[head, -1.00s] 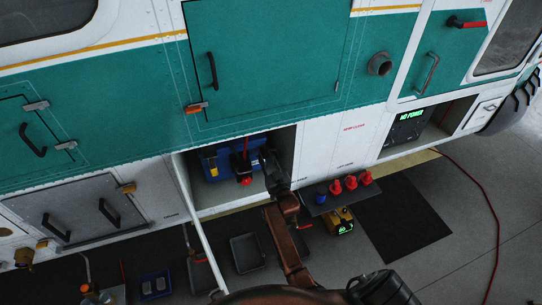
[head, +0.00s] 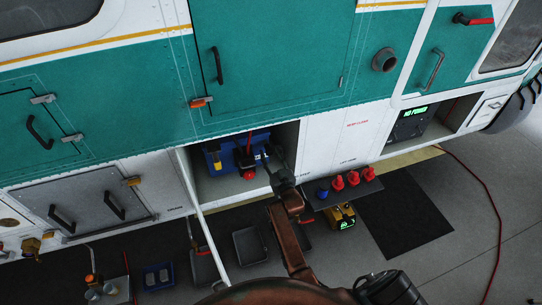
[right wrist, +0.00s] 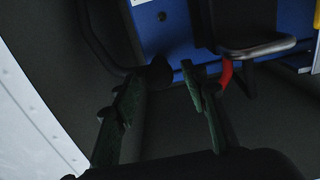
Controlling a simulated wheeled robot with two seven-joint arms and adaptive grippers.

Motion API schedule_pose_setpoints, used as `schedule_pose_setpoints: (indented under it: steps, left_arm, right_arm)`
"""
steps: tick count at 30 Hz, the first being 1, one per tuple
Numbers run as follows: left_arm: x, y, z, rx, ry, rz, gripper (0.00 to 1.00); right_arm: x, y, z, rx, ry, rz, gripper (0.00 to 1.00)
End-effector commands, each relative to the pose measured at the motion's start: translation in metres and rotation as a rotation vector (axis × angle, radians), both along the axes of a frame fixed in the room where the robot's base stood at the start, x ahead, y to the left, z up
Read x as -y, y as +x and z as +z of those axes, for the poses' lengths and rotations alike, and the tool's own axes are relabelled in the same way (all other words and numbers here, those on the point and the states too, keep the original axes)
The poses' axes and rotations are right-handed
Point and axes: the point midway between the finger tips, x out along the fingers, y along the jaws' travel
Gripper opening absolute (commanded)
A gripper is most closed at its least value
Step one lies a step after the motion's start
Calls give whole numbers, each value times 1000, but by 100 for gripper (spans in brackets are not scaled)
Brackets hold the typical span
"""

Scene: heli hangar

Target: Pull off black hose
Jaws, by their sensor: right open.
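A black hose (right wrist: 99,48) runs down the upper left of the right wrist view and bends toward a dark round fitting (right wrist: 157,73) in front of a blue unit (right wrist: 180,32). The blue unit (head: 225,158) also shows in the open lower compartment in the head view. My right gripper (right wrist: 163,88) is open, with its two green-padded fingers apart. The fitting lies between and just beyond the fingertips; contact cannot be told. In the head view my right gripper (head: 270,162) reaches into the compartment's right side. My left gripper is not in view.
The compartment's open door (head: 203,222) stands out at left. A small shelf with red caps (head: 353,179) and a blue one (head: 322,193) is right of my right arm. A yellow device (head: 341,216) and several dark trays (head: 250,244) are below.

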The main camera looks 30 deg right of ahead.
Motion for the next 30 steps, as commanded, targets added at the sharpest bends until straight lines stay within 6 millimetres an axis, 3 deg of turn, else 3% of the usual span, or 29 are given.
schedule_pose_setpoints:
  steps: [9, 15, 30]
  left_arm:
    - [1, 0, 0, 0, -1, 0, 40]
    - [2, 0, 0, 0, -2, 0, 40]
    - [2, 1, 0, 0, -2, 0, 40]
  right_arm:
    - [-7, -48, -2, -3, 0, -1, 41]
    - [-10, -69, -2, -3, 0, -1, 41]
    - [-11, -72, -2, -2, 1, -1, 41]
